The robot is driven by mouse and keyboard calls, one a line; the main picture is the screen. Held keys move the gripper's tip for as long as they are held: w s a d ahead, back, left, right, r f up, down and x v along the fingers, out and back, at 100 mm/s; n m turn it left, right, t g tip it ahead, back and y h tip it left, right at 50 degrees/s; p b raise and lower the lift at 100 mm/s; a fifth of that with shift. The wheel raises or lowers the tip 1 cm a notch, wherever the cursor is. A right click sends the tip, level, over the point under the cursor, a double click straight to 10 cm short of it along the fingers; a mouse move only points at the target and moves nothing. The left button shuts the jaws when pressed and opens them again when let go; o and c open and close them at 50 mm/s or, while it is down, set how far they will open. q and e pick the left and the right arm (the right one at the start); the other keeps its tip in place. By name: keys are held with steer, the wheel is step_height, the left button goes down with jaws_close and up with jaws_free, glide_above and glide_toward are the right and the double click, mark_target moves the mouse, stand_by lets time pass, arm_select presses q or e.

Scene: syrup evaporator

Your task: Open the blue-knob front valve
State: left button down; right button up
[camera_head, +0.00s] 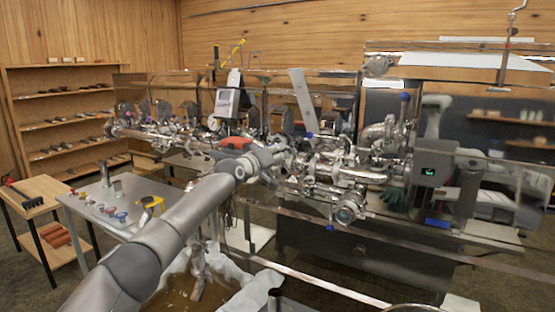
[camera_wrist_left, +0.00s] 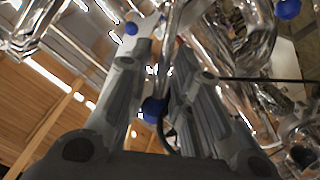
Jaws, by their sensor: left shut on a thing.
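My left arm comes in from the lower left in the head view, and its gripper (camera_head: 287,158) is at the shiny steel pipework (camera_head: 345,172) on the front of the evaporator. In the left wrist view, the two grey fingers of the left gripper (camera_wrist_left: 163,62) stand on either side of a steel handle with a blue knob (camera_wrist_left: 153,108). The gripper is shut on this handle; the exact contact is partly hidden. In the head view a blue knob (camera_head: 309,135) shows just beyond the gripper. My right gripper is not in view.
Other blue knobs show at the upper right (camera_head: 405,97) and low on the pipework (camera_head: 330,227). A steel table (camera_head: 105,215) with small parts stands at the left. A wooden shelf (camera_head: 60,110) stands behind it. Pipes crowd the gripper closely.

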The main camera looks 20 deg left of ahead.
arm_select(q)
steer(key=shift+f, duration=0.1)
steer(key=c, duration=1.3)
jaws_free()
steer(key=shift+a, duration=0.1)
steer(key=shift+o, duration=0.2)
steer(key=shift+s, duration=0.1)
steer(key=v, duration=1.1)
steer(key=shift+s, duration=0.45)
steer(key=shift+a, duration=0.1)
